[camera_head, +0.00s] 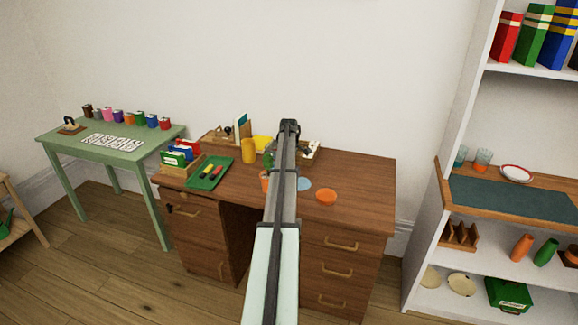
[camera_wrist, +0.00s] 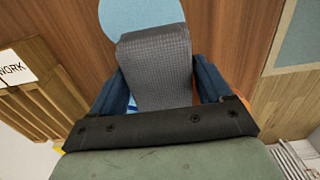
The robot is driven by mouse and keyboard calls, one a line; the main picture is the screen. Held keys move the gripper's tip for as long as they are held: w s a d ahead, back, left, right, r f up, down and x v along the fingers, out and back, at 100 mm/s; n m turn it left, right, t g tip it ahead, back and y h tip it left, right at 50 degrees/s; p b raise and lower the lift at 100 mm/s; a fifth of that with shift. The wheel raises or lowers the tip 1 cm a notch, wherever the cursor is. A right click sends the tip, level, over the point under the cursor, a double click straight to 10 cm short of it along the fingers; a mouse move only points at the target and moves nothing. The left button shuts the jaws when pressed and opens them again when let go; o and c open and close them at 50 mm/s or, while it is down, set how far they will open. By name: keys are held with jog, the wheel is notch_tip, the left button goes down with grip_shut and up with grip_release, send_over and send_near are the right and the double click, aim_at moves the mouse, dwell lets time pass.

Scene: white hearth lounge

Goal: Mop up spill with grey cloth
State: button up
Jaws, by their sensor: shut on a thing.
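The grey cloth (camera_wrist: 157,58) is a textured, folded piece between the two dark blue fingers of my gripper (camera_wrist: 160,80) in the wrist view. My gripper is shut on it. The spill (camera_wrist: 138,14) is a flat light blue round patch on the brown wood, just beyond the cloth, whose far end overlaps the patch's near edge in the picture. I cannot tell whether cloth and spill touch. In the head view the spill (camera_head: 304,184) lies on the desk just right of my arm. The cloth and fingers are hidden there.
The brown desk (camera_head: 360,175) carries an orange round item (camera_head: 326,196) close to the spill, a green tray (camera_head: 208,173) with markers, and a yellow cup (camera_head: 249,151). A green table (camera_head: 110,148) stands left, a white shelf unit (camera_head: 470,215) right. The desk's right end is clear.

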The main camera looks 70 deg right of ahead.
aim_at(309, 185)
notch_tip(309, 185, down, 4)
jog(key=shift+r, duration=0.25)
jog(key=shift+s+f, duration=0.2)
jog(key=shift+f, duration=0.05)
jog(key=shift+c, duration=0.4)
jog(key=shift+s+d+f, duration=0.1)
jog(key=shift+s+d, duration=0.05)
jog(key=shift+s, duration=0.3)
jog(key=shift+c, duration=0.5)
jog(key=shift+s+d, duration=0.35)
jog(key=shift+s, duration=0.85)
jog(key=shift+s+d, duration=0.35)
jog(key=shift+s, duration=0.85)
jog(key=shift+s+d, duration=0.35)
jog(key=shift+s, duration=0.85)
jog(key=shift+w+a, duration=0.4)
jog(key=shift+w, duration=1)
jog(key=shift+w+a, duration=0.4)
jog(key=shift+w, duration=0.95)
jog(key=shift+w+a, duration=0.4)
jog(key=shift+w, duration=1)
jog(key=shift+s+d, duration=0.4)
jog(key=shift+s, duration=1)
jog(key=shift+s+d, duration=0.4)
jog(key=shift+s, duration=0.95)
jog(key=shift+s+d, duration=0.4)
jog(key=shift+s, duration=1)
jog(key=shift+s+r, duration=0.1)
jog(key=shift+r, duration=0.1)
notch_tip(309, 185, up, 8)
